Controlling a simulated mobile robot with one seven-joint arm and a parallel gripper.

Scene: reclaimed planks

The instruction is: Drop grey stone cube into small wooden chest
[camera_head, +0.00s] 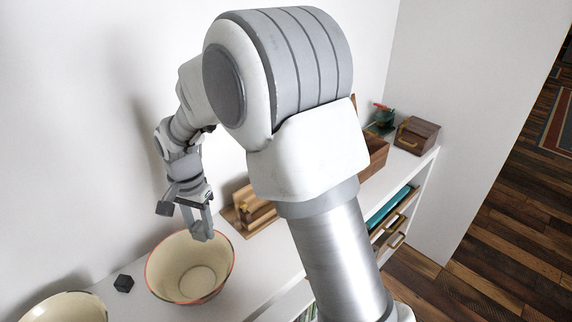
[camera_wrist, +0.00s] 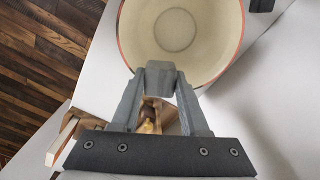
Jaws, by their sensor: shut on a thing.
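My gripper (camera_head: 201,229) hangs over the right part of the rim of a large cream bowl with a red edge. In the wrist view my gripper (camera_wrist: 160,90) is shut on a small grey block, the grey stone cube (camera_wrist: 160,76), held between the fingertips. In the head view the cube is hard to tell apart from the grey fingers. The small wooden chest (camera_head: 415,136), dark brown with a light handle, stands at the far right end of the white shelf top. It looks closed. My gripper is well to the left of it.
The cream bowl (camera_head: 165,283) is below my gripper. A black cube (camera_head: 123,283) lies left of it, and another bowl (camera_head: 62,309) is at lower left. A wooden stand (camera_head: 247,214), a wooden box (camera_head: 376,158) and a green-and-red object (camera_head: 383,116) stand toward the chest.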

